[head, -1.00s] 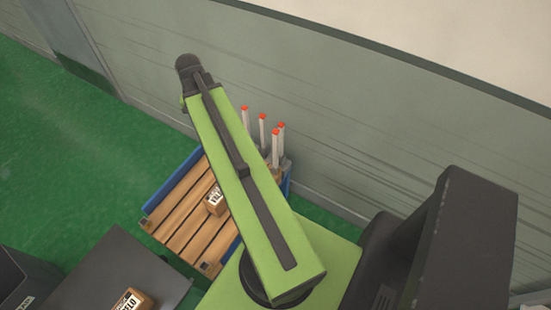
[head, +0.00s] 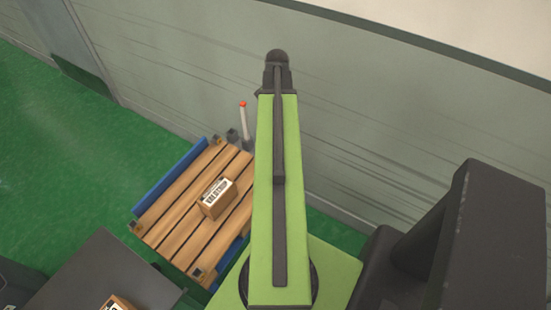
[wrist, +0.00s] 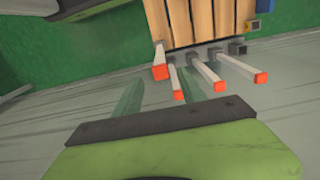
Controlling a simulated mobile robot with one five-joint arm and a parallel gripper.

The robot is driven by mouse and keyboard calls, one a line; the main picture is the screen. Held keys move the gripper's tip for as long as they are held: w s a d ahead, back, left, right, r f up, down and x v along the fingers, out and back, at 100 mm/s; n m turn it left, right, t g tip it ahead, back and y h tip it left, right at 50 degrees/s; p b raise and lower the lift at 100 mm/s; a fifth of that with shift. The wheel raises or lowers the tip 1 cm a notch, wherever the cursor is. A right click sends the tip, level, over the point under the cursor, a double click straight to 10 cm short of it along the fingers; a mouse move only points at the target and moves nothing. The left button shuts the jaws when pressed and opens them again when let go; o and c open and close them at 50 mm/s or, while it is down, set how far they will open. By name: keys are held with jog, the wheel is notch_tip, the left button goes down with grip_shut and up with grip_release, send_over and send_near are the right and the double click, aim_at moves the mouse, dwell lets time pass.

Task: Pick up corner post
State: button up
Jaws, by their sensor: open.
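Several pale corner posts with orange-red tips stand at the pallet's wall-side edge. In the head view one post (head: 244,125) shows left of my arm, which hides the others. In the wrist view they are a left post (wrist: 159,58), two middle posts (wrist: 175,80) (wrist: 206,70) and a right post (wrist: 243,66), their tips pointing toward the camera. My gripper (wrist: 160,88) is open and empty, its fingers reaching toward the posts from below in the picture. The second finger lies close to the middle posts; I cannot tell whether it touches. The head view does not show the fingers.
A wooden pallet (head: 172,215) with blue side rails (head: 168,180) carries a cardboard box (head: 218,197). A grey wall (head: 380,120) runs close behind the posts. A dark surface (head: 95,275) with another box (head: 118,303) is at the lower left. Green floor (head: 60,170) is clear on the left.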

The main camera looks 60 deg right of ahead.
notch_tip(320, 180, down, 11)
jog(key=b, duration=0.9)
jog(key=shift+a+f+b, duration=0.15)
jog(key=shift+f+b, duration=0.05)
jog(key=shift+b, duration=0.2)
grip_shut()
dwell(0.6)
